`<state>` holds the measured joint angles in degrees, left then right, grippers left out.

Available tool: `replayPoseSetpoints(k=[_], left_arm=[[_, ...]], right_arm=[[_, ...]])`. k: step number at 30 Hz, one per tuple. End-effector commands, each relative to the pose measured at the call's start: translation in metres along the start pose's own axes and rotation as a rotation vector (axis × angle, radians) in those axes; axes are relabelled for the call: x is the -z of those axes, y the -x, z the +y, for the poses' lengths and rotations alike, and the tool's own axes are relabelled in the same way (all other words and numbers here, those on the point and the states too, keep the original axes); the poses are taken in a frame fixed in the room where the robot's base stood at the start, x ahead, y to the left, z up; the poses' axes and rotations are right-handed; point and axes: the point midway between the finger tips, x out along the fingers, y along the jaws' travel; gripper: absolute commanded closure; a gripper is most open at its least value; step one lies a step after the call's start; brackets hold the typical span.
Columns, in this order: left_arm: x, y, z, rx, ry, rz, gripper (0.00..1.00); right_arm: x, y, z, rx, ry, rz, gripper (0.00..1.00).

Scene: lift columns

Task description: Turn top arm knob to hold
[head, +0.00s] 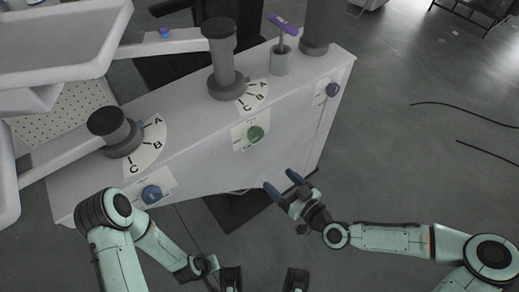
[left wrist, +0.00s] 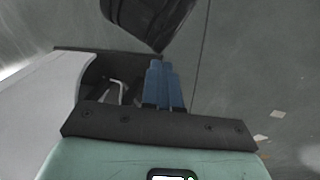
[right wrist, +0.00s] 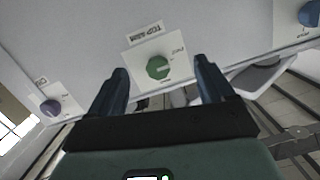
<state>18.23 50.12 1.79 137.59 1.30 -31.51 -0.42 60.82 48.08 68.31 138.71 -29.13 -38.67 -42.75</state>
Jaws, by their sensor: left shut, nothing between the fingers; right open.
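The green knob (head: 255,134) sits on a white label plate on the front face of the grey column unit. In the right wrist view the green knob (right wrist: 158,67) lies ahead between my fingers, and the label above it reads as top arm. My right gripper (head: 280,186) is open and empty, below and right of the green knob, apart from it. Its blue fingers (right wrist: 160,85) frame the knob in its wrist view. My left gripper (left wrist: 163,85) is shut and empty, pointing at the floor; in the head view it is low, near the bottom left.
A blue knob (head: 151,194) sits on the same face to the left, and a purple knob (head: 332,89) to the right. Dark posts with A, B, C dials (head: 254,95) stand on top. A purple-handled tool (head: 284,24) stands in a grey cup. Open floor lies right.

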Motion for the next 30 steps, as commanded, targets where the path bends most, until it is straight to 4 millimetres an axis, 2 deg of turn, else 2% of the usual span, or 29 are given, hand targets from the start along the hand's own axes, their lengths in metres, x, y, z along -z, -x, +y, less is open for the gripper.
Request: replayPoseSetpoints(k=[1,4,8,11,17,24,30], left_arm=[[0.004,-0.014,-0.004,0.001,0.001,0.013,1.00],[0.011,-0.021,-0.005,0.001,0.002,0.032,1.00],[0.015,-0.025,-0.006,0.002,0.003,0.046,1.00],[0.020,-0.028,-0.008,0.002,0.004,0.060,1.00],[0.038,-0.040,-0.012,0.006,0.008,0.111,1.00],[0.014,-0.057,-0.031,0.039,0.028,0.035,1.00],[0.004,-0.063,-0.039,0.052,0.037,0.000,1.00]], right_arm=[[0.007,0.000,0.009,-0.013,0.061,0.053,0.19],[0.028,0.002,0.015,-0.027,0.147,0.125,0.19],[0.041,-0.002,0.015,-0.032,0.192,0.161,0.19],[0.044,-0.013,0.015,-0.031,0.196,0.164,0.19],[0.049,-0.053,0.015,-0.028,0.191,0.164,0.19],[0.057,-0.100,0.016,-0.031,0.189,0.162,0.19],[0.061,-0.123,0.017,-0.031,0.189,0.161,0.19]])
